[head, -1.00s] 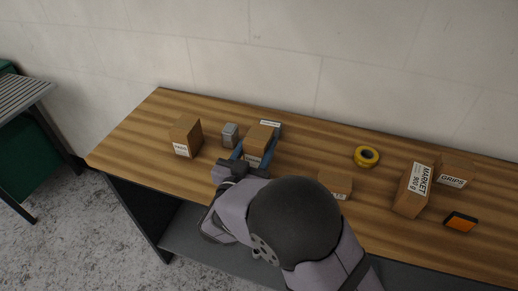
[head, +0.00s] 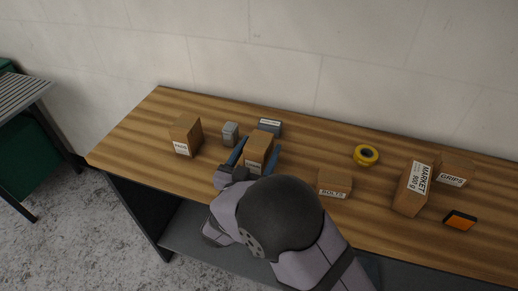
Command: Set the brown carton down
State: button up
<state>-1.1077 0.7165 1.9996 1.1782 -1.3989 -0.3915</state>
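The brown carton (head: 258,147) stands upright between the two blue fingers of my gripper (head: 256,153), left of the table's middle. It has a white label low on its near face, too small to read. The fingers lie along its left and right sides, and my gripper looks shut on it. I cannot tell whether its bottom touches the wooden tabletop (head: 310,145), because my gripper and arm cover the area in front of it.
Near the carton are a grey tin (head: 230,134), a labelled grey-blue box (head: 269,127) behind, and another brown carton (head: 186,135) left. Rightward are a BOLTS carton (head: 335,183), yellow tape roll (head: 366,155), MARKET carton (head: 412,188), GRIPS carton (head: 454,169) and orange-black box (head: 460,220).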

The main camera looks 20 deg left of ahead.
aim_at(254, 154)
jog(key=shift+o, duration=0.4)
jog(key=shift+s+d+b, duration=0.1)
jog(key=shift+s+b, duration=1)
jog(key=shift+s, duration=2.6)
notch_tip(254, 154, up, 3)
jog(key=p, duration=0.3)
jog(key=shift+w+f, duration=0.2)
jog(key=shift+w, duration=0.95)
jog(key=shift+w+r+p, duration=0.15)
jog(key=shift+w+p, duration=0.95)
jog(key=shift+w, duration=1.45)
jog(key=shift+c, duration=0.3)
